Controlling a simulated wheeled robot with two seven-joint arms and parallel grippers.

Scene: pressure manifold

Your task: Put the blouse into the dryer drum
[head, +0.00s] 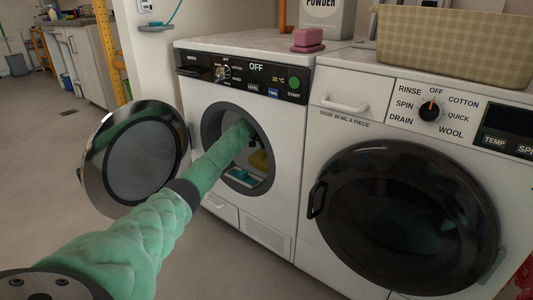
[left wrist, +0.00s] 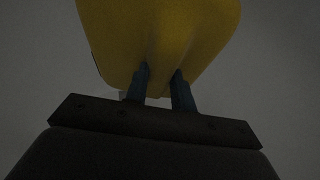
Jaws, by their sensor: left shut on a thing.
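The dryer (head: 285,125) is the left white machine, its round door (head: 135,158) swung open to the left. My left arm reaches through the opening into the dark drum (head: 262,183). A yellow cloth, which I take as the blouse (head: 260,160), shows inside the drum beyond my forearm. In the left wrist view the yellow blouse (left wrist: 160,35) fills the top, and my left gripper (left wrist: 160,75) is shut on its lower edge. In the head view my forearm and the drum rim hide most of this gripper. My right gripper is not in view.
A washer (head: 325,225) with a closed dark door stands right of the dryer. A pink soap bar (head: 309,37), a powder box (head: 327,18) and a woven basket (head: 455,45) sit on top. A light-blue item (head: 240,176) shows low in the drum opening. Open floor lies left.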

